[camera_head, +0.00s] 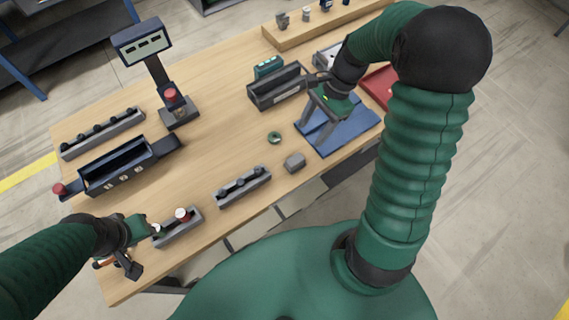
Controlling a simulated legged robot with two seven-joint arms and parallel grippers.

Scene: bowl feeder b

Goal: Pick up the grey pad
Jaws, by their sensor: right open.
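A small grey block (294,162), which looks like the grey pad, lies on the wooden table near its front edge. It stands apart from the blue mat (352,134) to its right. My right gripper (316,126) is open above the blue mat, up and to the right of the grey block, with nothing seen between its fingers. My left gripper (143,247) is low at the table's front left corner, far from the grey block. Its fingers are too small and angled to tell whether they are open.
A green ring (274,137) lies behind the grey block. A grey rack (243,186) and another holder (178,227) stand along the front edge. A dark bin (276,88), a long dark tray (116,166) and a display post (158,73) stand farther back. The table's middle is clear.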

